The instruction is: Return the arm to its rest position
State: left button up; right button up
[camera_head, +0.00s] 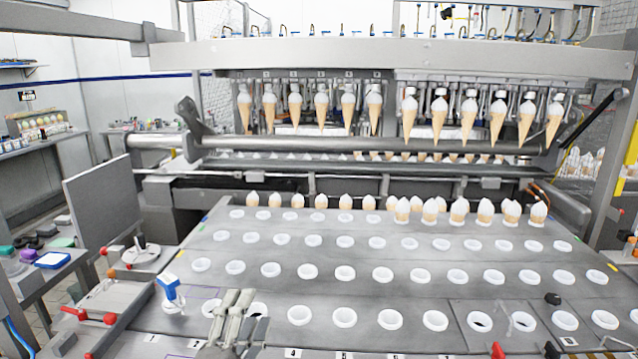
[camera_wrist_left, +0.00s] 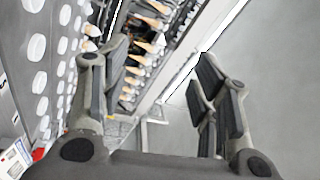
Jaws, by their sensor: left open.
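My left gripper (camera_head: 238,308) shows at the lower left of the head view, over the front row of white rings on the metal table (camera_head: 400,298). It is open. In the left wrist view the two fingers of this gripper (camera_wrist_left: 152,68) stand wide apart with nothing between their pads. The rows of white rings and the hanging cones show beyond them, tilted in that view. My left arm is mostly hidden below the head view's lower edge. My right gripper is not in view.
A blue and white object (camera_head: 170,290) stands on the table close to the left of my gripper. Cones (camera_head: 459,209) stand along the table's back row. More cones (camera_head: 468,118) hang from the machine behind. A grey upright panel (camera_head: 103,208) stands at the left.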

pick_arm(q)
jog(key=s+a+f+n+g+y, duration=0.2)
jog(key=a+f+n, duration=0.15)
jog(key=f, duration=0.25)
jog(key=s+a+f+n+g+y, duration=0.2)
jog(key=f+n+g, duration=0.1)
jog(key=f+n, duration=0.15)
jog(key=s+a+f+n+g, duration=0.1)
jog(key=s+f+n+g, duration=0.4)
jog(key=s+f, duration=0.55)
jog(key=s+a+f+n+g, duration=0.25)
jog(key=s+f+g, duration=0.45)
jog(key=s, duration=0.6)
notch_tip(320, 180, down, 27)
jog(key=s, duration=0.2)
jog(key=s+a+f+g, duration=0.1)
jog(key=s+a+f, duration=0.1)
jog(key=s+f, duration=1.3)
jog(key=shift+s+a+f+g, duration=0.15)
jog(key=shift+s+g, duration=0.25)
jog(key=shift+s, duration=0.3)
